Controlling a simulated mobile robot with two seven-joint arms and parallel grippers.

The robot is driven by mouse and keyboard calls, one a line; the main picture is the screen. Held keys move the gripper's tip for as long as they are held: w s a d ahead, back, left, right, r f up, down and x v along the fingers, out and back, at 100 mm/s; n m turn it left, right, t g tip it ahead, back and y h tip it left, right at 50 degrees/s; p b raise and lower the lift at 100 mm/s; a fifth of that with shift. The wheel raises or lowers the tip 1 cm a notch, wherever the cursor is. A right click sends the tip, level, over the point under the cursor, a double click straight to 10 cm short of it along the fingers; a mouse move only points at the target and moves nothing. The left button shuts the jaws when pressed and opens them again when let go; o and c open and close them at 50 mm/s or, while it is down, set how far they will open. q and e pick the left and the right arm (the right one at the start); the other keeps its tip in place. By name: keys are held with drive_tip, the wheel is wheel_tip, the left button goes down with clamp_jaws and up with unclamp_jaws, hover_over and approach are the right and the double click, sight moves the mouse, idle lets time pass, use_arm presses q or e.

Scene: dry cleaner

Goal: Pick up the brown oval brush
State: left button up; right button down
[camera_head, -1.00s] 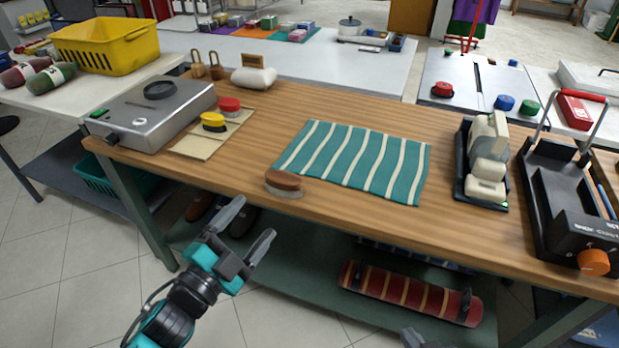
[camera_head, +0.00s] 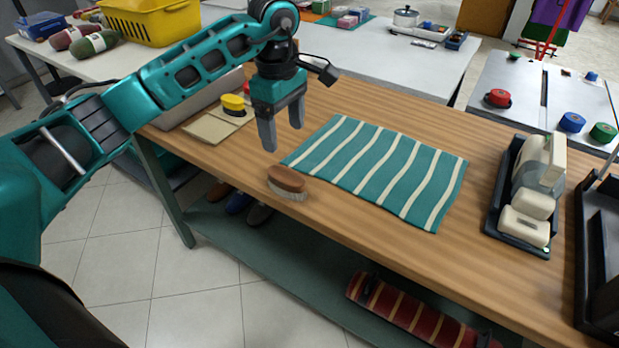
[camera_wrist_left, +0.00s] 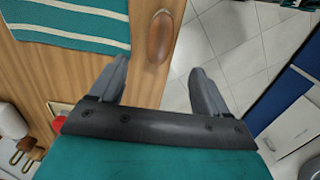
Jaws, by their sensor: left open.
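The brown oval brush (camera_head: 287,180) lies on the wooden table near its front edge, brown back up and pale bristles down. It also shows in the left wrist view (camera_wrist_left: 160,36), beyond my fingertips and between their lines. My left gripper (camera_head: 283,138) is open and empty, fingers pointing down, above the table and apart from the brush. Its two fingers also show in the left wrist view (camera_wrist_left: 160,75). My right gripper is not in view.
A teal and white striped cloth (camera_head: 385,170) lies right of the brush. A black tray (camera_head: 510,220) holding white items stands at right. The table's front edge is close to the brush.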

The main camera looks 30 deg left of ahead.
use_arm(q)
hover_over(286, 173)
drive_tip(key=f, duration=0.6)
drive_tip(key=shift+a+f, duration=0.15)
drive_tip(key=shift+a, duration=0.05)
drive_tip(key=shift+d+f, duration=0.2)
drive_tip(key=shift+f, duration=2.9)
drive_tip(key=shift+c, duration=0.2)
drive_tip(key=c, duration=1)
